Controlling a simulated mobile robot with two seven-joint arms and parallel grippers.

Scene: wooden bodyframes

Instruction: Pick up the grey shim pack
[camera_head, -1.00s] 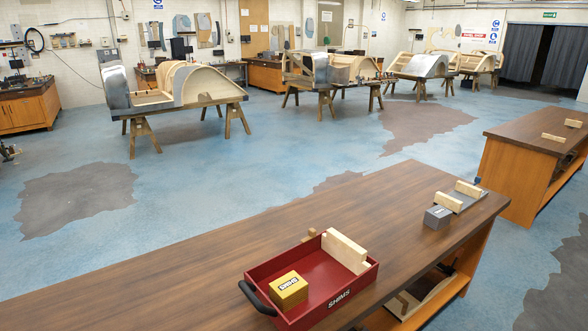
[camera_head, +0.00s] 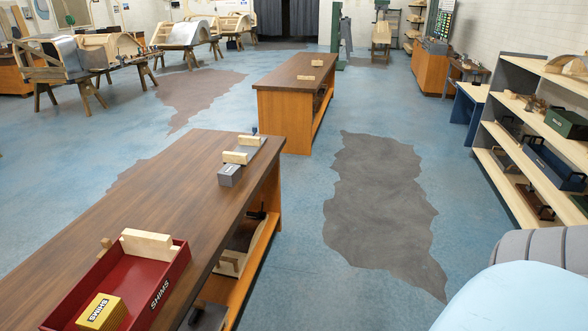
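The grey shim pack (camera_head: 230,175) is a small grey block with a pale label on its side. It stands on the wooden bench top (camera_head: 180,200), near the bench's right edge and just in front of a grey plate with light wood blocks (camera_head: 236,157). Neither of my grippers is in view. A light blue rounded part of mine shows at the bottom right corner.
A red tray marked SHIMS (camera_head: 160,280) on the near bench holds a yellow shim pack (camera_head: 102,312) and a wood block. A second bench (camera_head: 290,75) stands beyond. Shelves (camera_head: 520,150) line the right. The floor right of the bench is clear.

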